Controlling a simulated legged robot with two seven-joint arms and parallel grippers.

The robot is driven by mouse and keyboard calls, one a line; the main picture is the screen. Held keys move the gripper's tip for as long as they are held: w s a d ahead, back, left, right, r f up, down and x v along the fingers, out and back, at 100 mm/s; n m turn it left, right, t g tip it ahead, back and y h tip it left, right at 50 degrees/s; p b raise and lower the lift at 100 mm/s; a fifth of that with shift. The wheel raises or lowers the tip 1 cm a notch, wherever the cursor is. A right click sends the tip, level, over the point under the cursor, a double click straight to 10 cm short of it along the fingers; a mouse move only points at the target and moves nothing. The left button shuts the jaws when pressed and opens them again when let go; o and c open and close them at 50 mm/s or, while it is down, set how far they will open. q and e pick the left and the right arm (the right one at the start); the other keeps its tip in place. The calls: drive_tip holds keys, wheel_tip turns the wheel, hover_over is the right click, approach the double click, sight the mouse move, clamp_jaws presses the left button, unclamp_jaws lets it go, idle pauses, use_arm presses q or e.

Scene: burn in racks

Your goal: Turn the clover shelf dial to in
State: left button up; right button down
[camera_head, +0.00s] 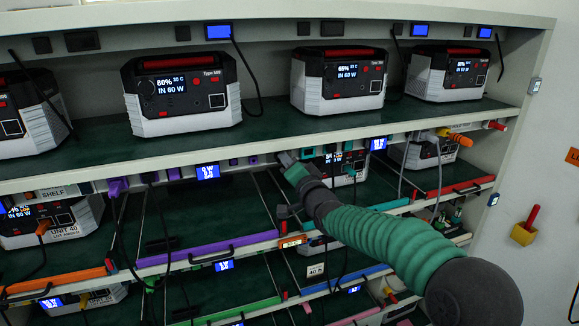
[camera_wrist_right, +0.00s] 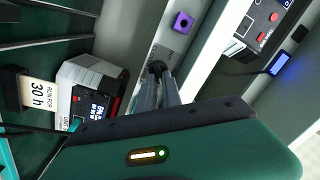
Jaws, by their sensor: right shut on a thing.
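My right gripper (camera_head: 283,158) reaches up to the front rail of the upper shelf (camera_head: 272,147), a little right of the middle in the head view. In the right wrist view my right gripper (camera_wrist_right: 158,72) has its two grey fingers close together on a small dark dial (camera_wrist_right: 157,66) on the pale rail. The fingers hide most of the dial, so I cannot tell its setting. My left gripper is not in view.
A purple socket (camera_wrist_right: 182,22) sits beside the dial on the rail. Power units (camera_head: 184,92) stand on the upper shelf, and another unit (camera_wrist_right: 85,85) is below. Hanging cables (camera_head: 118,225) and a purple shelf edge (camera_head: 208,249) are left of my arm. A small blue display (camera_head: 208,171) is lit.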

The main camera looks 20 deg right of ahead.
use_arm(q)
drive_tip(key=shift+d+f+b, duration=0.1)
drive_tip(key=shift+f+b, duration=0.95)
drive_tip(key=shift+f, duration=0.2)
use_arm(e)
drive_tip(key=shift+a+f+m, duration=0.1)
drive_tip(key=shift+f+m, duration=0.05)
drive_tip(key=shift+m, duration=0.8)
drive_tip(key=shift+a+f+m, duration=0.1)
drive_tip(key=shift+m, duration=0.85)
drive_tip(key=c, duration=1.1)
unclamp_jaws()
drive_tip(key=shift+a, duration=0.1)
use_arm(q)
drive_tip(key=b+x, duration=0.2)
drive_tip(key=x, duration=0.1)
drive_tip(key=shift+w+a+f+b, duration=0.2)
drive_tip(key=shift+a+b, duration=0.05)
drive_tip(key=shift+b, duration=0.15)
use_arm(e)
drive_tip(key=s, duration=0.5)
drive_tip(key=s+d, duration=0.1)
drive_tip(key=s, duration=1)
drive_tip(key=shift+s+d+f, duration=0.25)
drive_tip(key=shift+d+f, duration=0.15)
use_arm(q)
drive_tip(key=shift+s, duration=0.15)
use_arm(e)
drive_tip(key=shift+s+r, duration=0.1)
drive_tip(key=shift+s, duration=0.1)
